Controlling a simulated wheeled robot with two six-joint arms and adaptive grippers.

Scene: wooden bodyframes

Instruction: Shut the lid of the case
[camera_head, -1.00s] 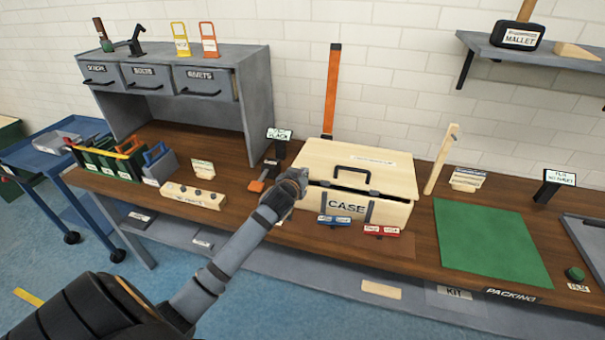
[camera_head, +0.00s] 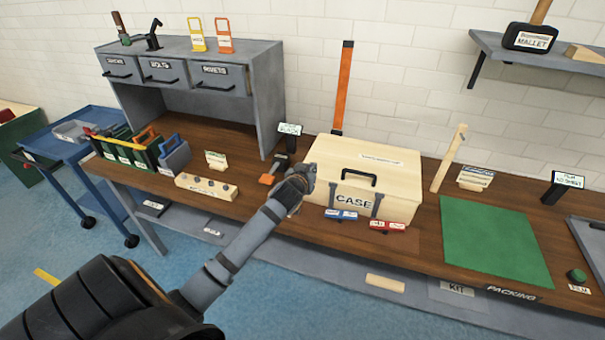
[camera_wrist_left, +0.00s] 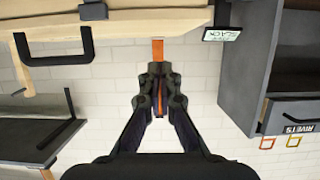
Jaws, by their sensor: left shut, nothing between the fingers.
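The case (camera_head: 400,210) is a pale wooden box labelled CASE, standing on the brown workbench. Its lid (camera_head: 372,158) lies down over the box, with no clear gap showing along the front. A black handle (camera_head: 359,176) and two dark latches are on its front. My left gripper (camera_head: 306,175) is at the case's front left corner, beside the lid's edge; whether it touches cannot be told. In the left wrist view the gripper (camera_wrist_left: 159,72) is shut and empty, with the case's pale edge (camera_wrist_left: 130,24) and handle (camera_wrist_left: 55,58) near. My right gripper is not in view.
A green mat (camera_head: 495,240) is to the right. A grey drawer unit (camera_head: 262,100) and a small labelled stand (camera_head: 289,131) are to the left. An orange bar (camera_head: 343,90) stands behind.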

